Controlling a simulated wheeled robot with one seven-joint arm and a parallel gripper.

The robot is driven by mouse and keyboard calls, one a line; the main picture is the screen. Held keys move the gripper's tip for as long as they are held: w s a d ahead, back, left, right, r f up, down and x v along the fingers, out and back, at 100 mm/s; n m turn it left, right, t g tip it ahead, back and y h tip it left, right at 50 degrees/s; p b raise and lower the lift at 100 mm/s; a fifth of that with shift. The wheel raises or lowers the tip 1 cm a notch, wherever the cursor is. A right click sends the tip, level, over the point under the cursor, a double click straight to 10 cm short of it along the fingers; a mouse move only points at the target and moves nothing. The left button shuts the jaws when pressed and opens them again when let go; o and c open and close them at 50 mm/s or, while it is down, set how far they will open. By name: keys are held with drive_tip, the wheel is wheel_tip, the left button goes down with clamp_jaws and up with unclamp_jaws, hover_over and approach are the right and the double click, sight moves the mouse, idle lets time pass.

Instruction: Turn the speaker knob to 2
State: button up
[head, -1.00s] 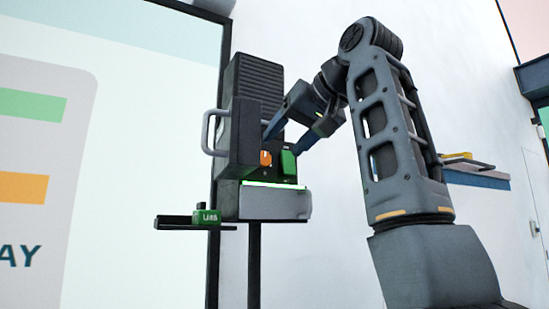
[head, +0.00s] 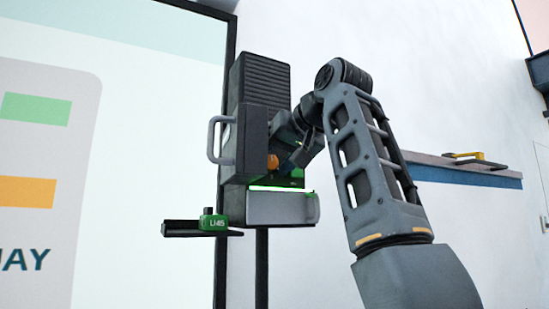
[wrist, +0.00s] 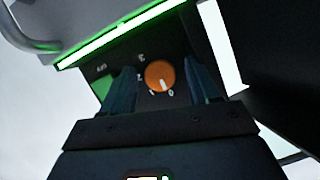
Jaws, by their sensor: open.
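The speaker (head: 260,95) is a dark ribbed box on a post, with a dial panel low on its front. Its orange knob (wrist: 160,74) has a white pointer mark aimed near the 0. The digits 3, 2, 1 and 0 are printed around it. The knob also shows as a small orange patch in the head view (head: 272,162). My gripper (wrist: 162,67) is open, with one finger on each side of the knob. A gap shows between each finger and the knob, and I cannot tell how deep the tips reach. In the head view my wrist partly covers the panel.
A green block (wrist: 104,87) sits beside the dial, partly behind a finger. A glowing green strip (wrist: 120,35) runs along the panel edge. A grey handle (head: 212,140) sticks out left of the speaker. A shelf with a yellow item (head: 468,155) is at right.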

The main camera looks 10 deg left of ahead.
drive_tip(key=shift+c, duration=0.2)
drive_tip(key=c, duration=1)
drive_tip(key=m+y, duration=0.2)
drive_tip(key=m, duration=0.1)
drive_tip(key=shift+d+g, duration=0.1)
drive_tip(key=shift+g, duration=0.3)
drive_tip(key=m+y, duration=0.2)
drive_tip(key=m, duration=0.2)
drive_tip(key=shift+w+f, duration=0.1)
drive_tip(key=shift+f, duration=0.05)
drive_tip(key=m+y, duration=0.1)
drive_tip(key=m, duration=0.1)
drive_tip(key=m+y, duration=0.1)
drive_tip(key=m, duration=0.1)
drive_tip(key=shift+d+f+m+t, duration=0.1)
drive_tip(key=shift+f+m+t, duration=0.05)
drive_tip(key=shift+m+t, duration=0.2)
drive_tip(key=m+t+y, duration=0.1)
drive_tip(key=m, duration=0.3)
drive_tip(key=shift+f, duration=0.1)
drive_tip(key=shift+m, duration=0.45)
